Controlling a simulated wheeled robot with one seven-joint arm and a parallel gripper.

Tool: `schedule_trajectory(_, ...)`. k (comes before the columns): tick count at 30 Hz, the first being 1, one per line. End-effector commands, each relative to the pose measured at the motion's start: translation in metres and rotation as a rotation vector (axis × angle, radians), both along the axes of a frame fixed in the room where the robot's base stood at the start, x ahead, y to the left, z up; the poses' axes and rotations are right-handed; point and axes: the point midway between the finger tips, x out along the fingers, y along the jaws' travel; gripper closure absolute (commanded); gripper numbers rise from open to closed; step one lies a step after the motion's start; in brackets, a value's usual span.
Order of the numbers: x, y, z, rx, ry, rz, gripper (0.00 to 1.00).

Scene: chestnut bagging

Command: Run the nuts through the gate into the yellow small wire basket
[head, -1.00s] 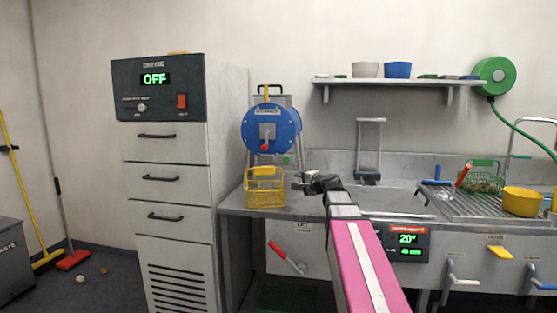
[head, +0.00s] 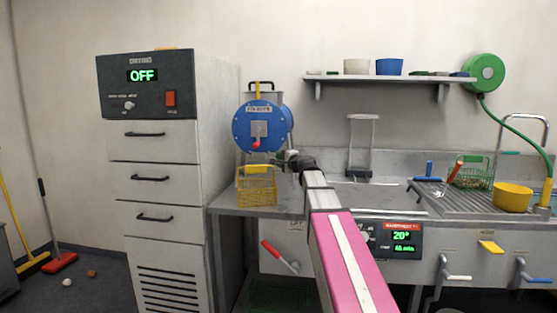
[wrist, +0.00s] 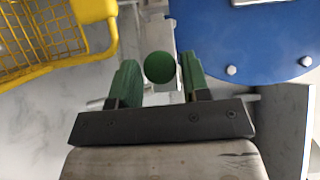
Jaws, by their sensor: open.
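The yellow wire basket (head: 257,188) stands on the counter below the blue drum (head: 247,135); its side shows at top left in the wrist view (wrist: 110,35). The drum's blue face fills the top right of the wrist view (wrist: 240,45). My gripper (head: 289,160) is at the drum's lower right. In the wrist view my gripper (wrist: 160,82) is open, with its green finger pads on either side of a round green knob (wrist: 159,67). I cannot tell whether the pads touch it. No nuts show in the drum or the yellow basket.
A tall cabinet (head: 155,180) stands to the left. A sink and drainer with a green wire basket (head: 472,172) and a yellow bowl (head: 512,197) are to the right. A shelf (head: 390,79) with bowls hangs above. Two small round things lie on the floor at left.

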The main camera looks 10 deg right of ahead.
Motion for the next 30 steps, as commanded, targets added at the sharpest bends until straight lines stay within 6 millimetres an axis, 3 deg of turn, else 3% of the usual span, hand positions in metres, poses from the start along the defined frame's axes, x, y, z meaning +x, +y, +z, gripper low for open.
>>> schedule_trajectory(4, 0.014, 0.007, 0.0, 0.0, 0.0, 0.001, 0.57)
schedule_trajectory(12, 0.015, 0.008, 0.0, 0.0, 0.0, 0.0, 0.57)
schedule_trajectory(13, 0.015, 0.008, 0.0, 0.0, 0.0, 0.0, 0.6)
schedule_trajectory(17, 0.015, 0.008, 0.0, 0.0, 0.0, 0.0, 1.0)
schedule_trajectory(23, 0.013, 0.002, 0.0, 0.0, 0.0, 0.0, 1.0)
schedule_trajectory(30, 0.001, -0.032, 0.0, 0.0, 0.001, -0.002, 1.0)
